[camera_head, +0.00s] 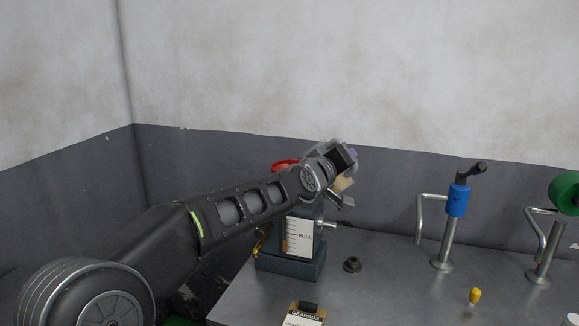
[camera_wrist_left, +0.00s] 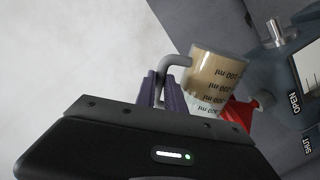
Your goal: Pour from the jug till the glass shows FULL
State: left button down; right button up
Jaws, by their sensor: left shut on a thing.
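My left gripper (camera_head: 349,168) is above the fixture in the head view, partly hidden by its own wrist. In the left wrist view its purple fingers (camera_wrist_left: 160,92) are shut on the grey handle of the jug (camera_wrist_left: 215,75). The jug is clear with ml marks and holds tan liquid; it is tilted close to the red funnel (camera_wrist_left: 238,112). The funnel (camera_head: 284,164) also shows behind my wrist in the head view. The sight glass (camera_head: 299,238) has a red FULL line; brown shows in its lower part, seemingly below the line. A pouring stream is not visible.
The dark blue fixture body (camera_head: 290,265) stands on the grey bench (camera_head: 390,300). A dark nut-like part (camera_head: 352,264), a yellow cap (camera_head: 475,295) and a GEARBOX label (camera_head: 305,314) are nearby. A post with a blue collar (camera_head: 457,200) and a green wheel (camera_head: 566,193) stand right.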

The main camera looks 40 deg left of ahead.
pick_arm(q)
jog(key=shift+a+r+n, duration=0.4)
jog(key=shift+r+n, duration=0.1)
jog(key=shift+r, duration=0.35)
dwell(1.6)
jog(key=shift+f, duration=0.1)
jog(key=d+f+m, duration=0.1)
jog(key=f+m, duration=0.1)
jog(key=f, duration=0.1)
jog(key=shift+d, duration=0.35)
jog(key=shift+d+f, duration=0.1)
jog(key=shift+f, duration=0.05)
